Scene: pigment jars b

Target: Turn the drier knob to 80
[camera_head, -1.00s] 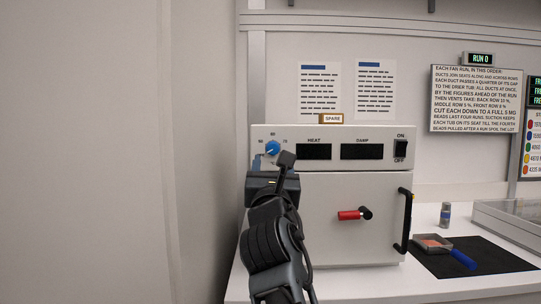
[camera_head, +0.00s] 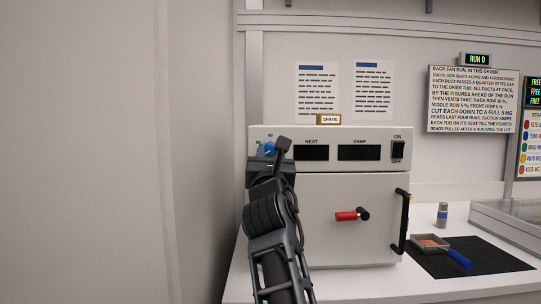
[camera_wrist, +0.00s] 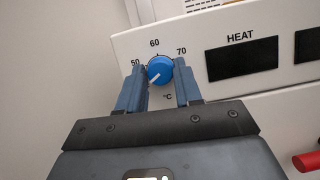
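The drier (camera_head: 330,220) is a white box with a shut door and a "SPARE" tag (camera_head: 328,119) on top. Its blue knob (camera_wrist: 160,70) is at the panel's upper left, partly hidden by my arm in the head view (camera_head: 269,148). In the wrist view its white pointer line aims to the lower left, below the leftmost number. Numbers 60 and 70 are readable; the leftmost is partly hidden by a finger, and I see no 80. My gripper (camera_wrist: 161,82) is open, one finger on each side of the knob; contact is unclear.
The HEAT display (camera_head: 311,152) and DAMP display (camera_head: 359,152) are dark. An on/off switch (camera_head: 398,150) is at the panel's right. A red-handled latch (camera_head: 347,216) and black door handle (camera_head: 401,222) stick out. A plain wall stands close on the left.

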